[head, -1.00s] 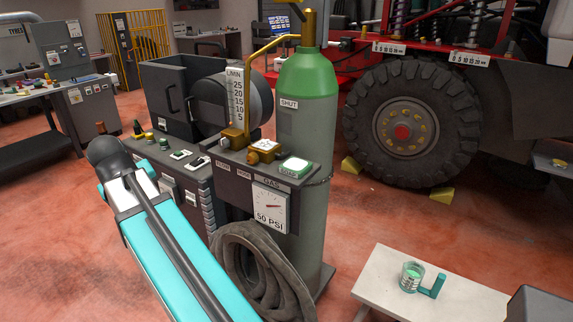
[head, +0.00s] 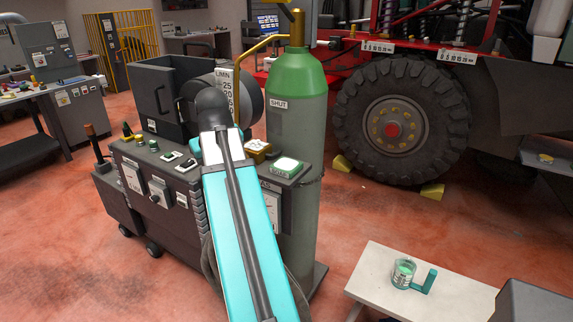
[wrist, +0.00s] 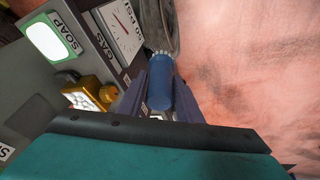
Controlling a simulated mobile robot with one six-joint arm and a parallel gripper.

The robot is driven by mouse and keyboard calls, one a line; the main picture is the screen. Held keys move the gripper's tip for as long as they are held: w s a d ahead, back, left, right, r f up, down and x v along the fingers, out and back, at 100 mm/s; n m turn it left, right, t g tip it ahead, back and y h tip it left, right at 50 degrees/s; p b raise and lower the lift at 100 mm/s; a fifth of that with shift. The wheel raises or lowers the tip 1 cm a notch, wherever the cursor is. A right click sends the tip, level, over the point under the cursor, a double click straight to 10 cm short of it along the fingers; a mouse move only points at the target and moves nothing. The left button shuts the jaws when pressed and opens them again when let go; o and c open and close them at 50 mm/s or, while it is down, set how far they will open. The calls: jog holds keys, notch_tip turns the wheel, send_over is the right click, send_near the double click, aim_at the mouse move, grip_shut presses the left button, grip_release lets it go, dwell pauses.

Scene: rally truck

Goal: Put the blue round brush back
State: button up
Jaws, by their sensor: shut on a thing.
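The blue round brush (wrist: 160,82) shows in the wrist view as a blue cylinder with a pale, bristly-looking far end. My gripper (wrist: 161,98) is shut on it, with a purple-grey jaw on each side. The brush points away from the wrist, towards the dark hose (wrist: 158,22) beside the gas gauge (wrist: 121,27). I cannot tell whether it touches anything there. In the head view the gripper and brush are hidden behind my teal arm.
The dark welding machine (head: 160,200) and green-topped gas cylinder (head: 293,150) stand close around my arm. A brass valve (wrist: 90,92) and a lit SOAP pad (wrist: 46,41) are near the gripper. Red floor lies open between.

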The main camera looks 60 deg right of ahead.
jog(key=s+d+r, duration=0.2)
jog(key=s+d, duration=0.2)
jog(key=s, duration=0.3)
jog(key=s+d+r+m, duration=0.1)
jog(key=s+d, duration=0.3)
jog(key=s, duration=0.4)
jog(key=s+d+r+m+y, duration=0.1)
jog(key=s+d+r, duration=0.2)
jog(key=s, duration=0.4)
jog(key=shift+s+d+r, duration=0.25)
jog(key=shift+d+r, duration=0.1)
jog(key=shift+d, duration=0.3)
jog(key=w+d+p, duration=0.2)
jog(key=w+d, duration=0.1)
jog(key=w, duration=0.2)
jog(key=w+d+f+p, duration=0.1)
jog(key=w+d+p, duration=0.1)
jog(key=w, duration=0.4)
jog(key=shift+w+d+f, duration=0.15)
jog(key=shift+w+d, duration=0.15)
jog(key=shift+d, duration=0.6)
jog(key=shift+w+d+g+p, duration=0.15)
jog(key=shift+w+d+p, duration=0.15)
jog(key=shift+w, duration=0.3)
jog(key=shift+w+d+g+p, duration=0.2)
jog(key=shift+w+d, duration=0.2)
jog(key=shift+w, duration=0.15)
jog(key=shift+s+a+f+p, duration=0.1)
jog(key=shift+a+f+p, duration=0.05)
jog(key=shift+f+p, duration=1.25)
